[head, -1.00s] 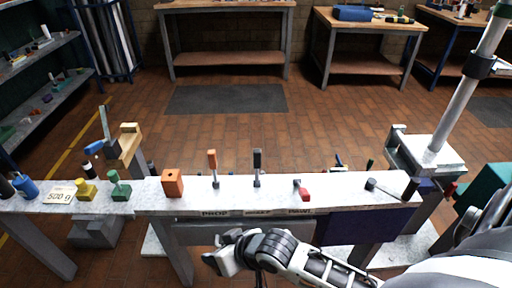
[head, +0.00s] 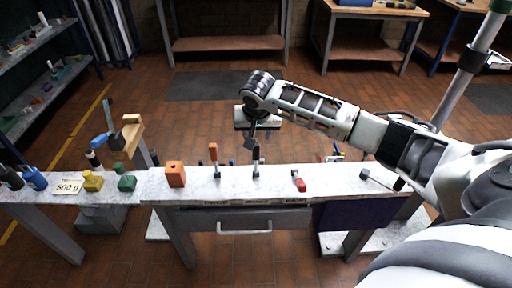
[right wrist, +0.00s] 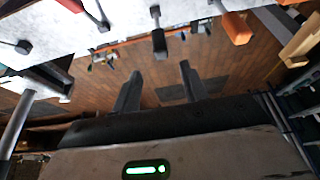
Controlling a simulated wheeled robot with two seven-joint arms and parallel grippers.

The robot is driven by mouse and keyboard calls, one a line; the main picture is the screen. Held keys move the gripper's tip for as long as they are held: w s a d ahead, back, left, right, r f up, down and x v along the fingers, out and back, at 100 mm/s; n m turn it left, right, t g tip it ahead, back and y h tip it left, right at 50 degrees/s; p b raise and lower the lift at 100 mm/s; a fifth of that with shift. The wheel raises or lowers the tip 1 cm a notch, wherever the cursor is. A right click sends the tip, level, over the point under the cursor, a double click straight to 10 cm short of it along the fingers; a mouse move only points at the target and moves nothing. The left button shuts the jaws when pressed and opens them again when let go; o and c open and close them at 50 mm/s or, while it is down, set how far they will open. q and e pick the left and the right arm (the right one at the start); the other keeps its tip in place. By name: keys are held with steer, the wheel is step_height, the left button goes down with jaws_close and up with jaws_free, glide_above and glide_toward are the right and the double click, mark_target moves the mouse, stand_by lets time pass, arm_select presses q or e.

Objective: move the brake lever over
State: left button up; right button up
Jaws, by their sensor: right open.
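Three levers stand in a row on the pale bench top (head: 330,180). The middle one, with a dark grip (head: 256,168), stands upright above a label too small to read surely; I take it as the brake lever. It also shows in the right wrist view (right wrist: 158,38). My right gripper (head: 250,143) is open and empty, at the far side of the dark lever and about level with its top. In the wrist view its two fingers (right wrist: 158,82) are apart, and the lever lies beyond their tips, not between them. My left gripper is not in view.
An orange-handled lever (head: 213,155) stands left of the dark one; a red-gripped lever (head: 299,183) leans at right. An orange block (head: 175,174), green (head: 126,180) and yellow (head: 92,183) weights stand further left. A slanted mast (head: 465,80) rises at right.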

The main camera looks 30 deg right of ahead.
mark_target(256, 148)
steer(key=b+x, duration=0.1)
steer(key=x, duration=0.9)
steer(key=shift+w+f, duration=0.15)
steer(key=shift+f, duration=0.1)
jaws_close()
